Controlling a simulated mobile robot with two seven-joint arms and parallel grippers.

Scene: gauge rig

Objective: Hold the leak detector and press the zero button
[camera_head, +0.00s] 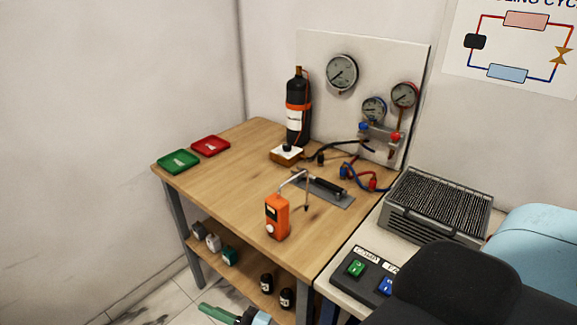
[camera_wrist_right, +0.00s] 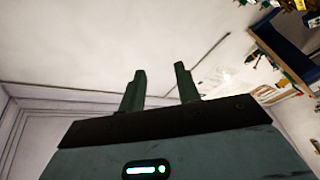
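The leak detector (camera_head: 277,217) is an orange handheld box with a dark screen, standing upright on the wooden bench in the head view. A pale round button (camera_head: 270,229) shows low on its front; I cannot read whether it is the zero button. A thin bent probe (camera_head: 296,177) rises from its top and curves to the right. My right gripper is open and empty in the right wrist view (camera_wrist_right: 160,82), its two green fingers apart. A green-fingered gripper at the bottom of the head view (camera_head: 208,309), in front of the bench and well away from the detector, appears to be this one. My left gripper is not in view.
A black bottle (camera_head: 297,120), gauge board (camera_head: 395,55) and grey mat (camera_head: 333,199) with a dark tool are behind the detector. Red (camera_head: 210,146) and green (camera_head: 178,161) trays lie left. A grilled unit (camera_head: 440,205) stands right. The bench left of the detector is clear.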

